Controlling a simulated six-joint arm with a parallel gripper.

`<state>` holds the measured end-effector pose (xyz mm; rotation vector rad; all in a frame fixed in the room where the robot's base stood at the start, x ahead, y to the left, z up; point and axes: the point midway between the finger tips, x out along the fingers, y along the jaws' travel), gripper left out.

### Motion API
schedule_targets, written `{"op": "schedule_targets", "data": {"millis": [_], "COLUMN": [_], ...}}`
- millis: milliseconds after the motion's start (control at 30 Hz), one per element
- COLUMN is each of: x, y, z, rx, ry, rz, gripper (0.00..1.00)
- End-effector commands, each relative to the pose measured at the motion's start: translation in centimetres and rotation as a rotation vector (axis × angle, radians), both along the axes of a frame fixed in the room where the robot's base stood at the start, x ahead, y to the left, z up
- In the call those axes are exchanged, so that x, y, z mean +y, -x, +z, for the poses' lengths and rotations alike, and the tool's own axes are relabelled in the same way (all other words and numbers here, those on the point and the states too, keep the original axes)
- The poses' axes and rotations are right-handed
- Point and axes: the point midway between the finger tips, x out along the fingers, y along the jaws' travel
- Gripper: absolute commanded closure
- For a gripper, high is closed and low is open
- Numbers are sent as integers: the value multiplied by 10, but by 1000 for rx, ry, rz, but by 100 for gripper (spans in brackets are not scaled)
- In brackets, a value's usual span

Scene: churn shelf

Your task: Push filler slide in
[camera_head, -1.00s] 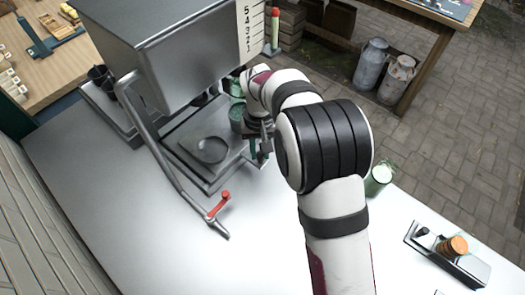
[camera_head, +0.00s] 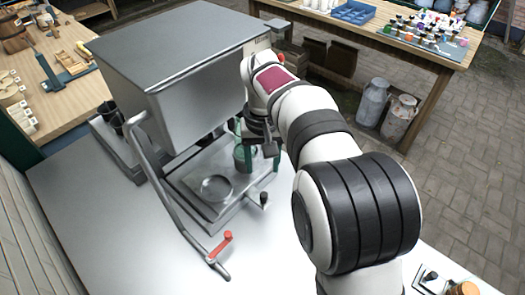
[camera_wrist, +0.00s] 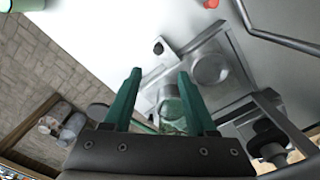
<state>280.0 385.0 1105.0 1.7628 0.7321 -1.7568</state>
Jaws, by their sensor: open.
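The grey machine (camera_head: 180,75) stands on the white table. Its filler slide shows as a metal plate with a round recess (camera_head: 215,188) low at the front, with a black knob (camera_head: 264,200) at its near right end. The knob also shows in the wrist view (camera_wrist: 158,47), beyond my fingertips. My gripper (camera_head: 258,142) is open above this area, partly hidden by my wrist. In the wrist view its green fingers (camera_wrist: 160,72) point towards the slide and are apart from the knob.
A bent lever with a red handle (camera_head: 221,243) reaches out in front of the machine. Milk cans (camera_head: 384,108) stand on the paving behind. A small metal holder (camera_head: 430,280) sits at the lower right.

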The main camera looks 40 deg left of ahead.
Motion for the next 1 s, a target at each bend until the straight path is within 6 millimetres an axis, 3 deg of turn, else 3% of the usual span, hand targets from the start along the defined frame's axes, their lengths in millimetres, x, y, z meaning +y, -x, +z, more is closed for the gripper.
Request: {"op": "schedule_targets", "data": {"millis": [100,233,700,767,867,933,1000], "x": [1,0,0,-9,-63,-131,-203], "y": [0,0,0,-3,-16,-18,-2], "z": [27,42,45,48,65,79,85], "rx": [-1,1,1,3,15,34,55], "ry": [-3,-1,1,-1,-11,-24,-43], "rz": [-1,0,-1,-22,-158,-332,-535], "gripper": [43,43,43,43,43,43,43]}}
